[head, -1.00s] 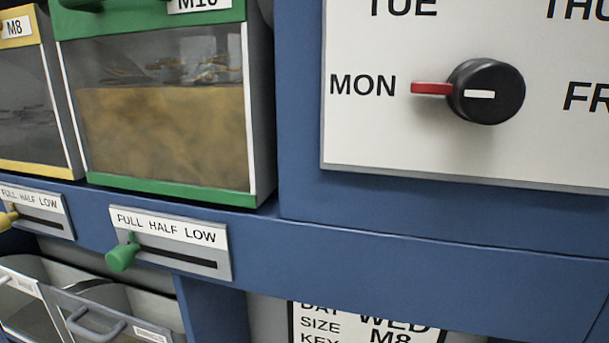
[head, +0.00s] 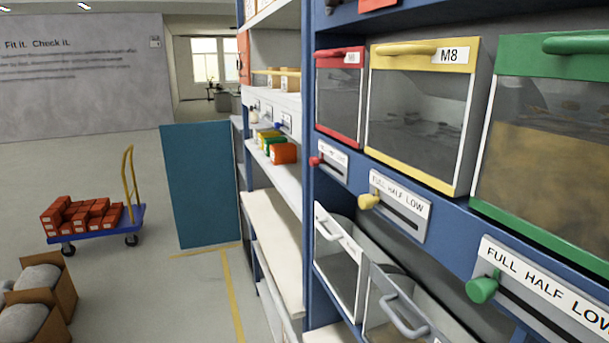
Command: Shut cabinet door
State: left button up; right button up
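A tall flat teal panel (head: 200,185) stands upright at the left end of the shelving in the head view. It looks like a cabinet door swung open, sticking out over the floor to the left. Its right edge is close to the shelving, but I cannot make out a hinge or handle. The cabinet body behind it is mostly hidden. Neither of my grippers is in view.
Blue shelving with a yellow-framed bin (head: 423,110), a red-framed bin (head: 340,95) and a green-framed bin (head: 545,150) fills the right. A blue trolley (head: 95,228) with red boxes stands left. Cardboard boxes (head: 60,290) sit front left. Open floor lies between.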

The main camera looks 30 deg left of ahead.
aim_at(199, 156)
jog(key=j+u, duration=0.15)
jog(key=u, duration=0.3)
jog(key=i+j+u, duration=0.1)
jog(key=u, duration=0.3)
jog(key=i+j+u, duration=0.1)
jog(key=u, duration=0.35)
jog(key=i+u, duration=0.1)
jog(key=u, duration=0.3)
jog(key=i+j+u, duration=0.1)
jog(key=u, duration=0.35)
jog(key=i, duration=7.2)
jog(key=i+j+z, duration=0.1)
jog(key=i, duration=0.65)
jog(key=i+j, duration=0.1)
jog(key=i, duration=0.6)
jog(key=z, duration=0.5)
jog(key=i+z, duration=0.1)
jog(key=z, duration=0.85)
jog(key=i+j+z, duration=0.1)
jog(key=z, duration=0.35)
jog(key=j+z, duration=0.1)
jog(key=z, duration=0.4)
jog(key=l+z, duration=0.1)
jog(key=z, duration=1.55)
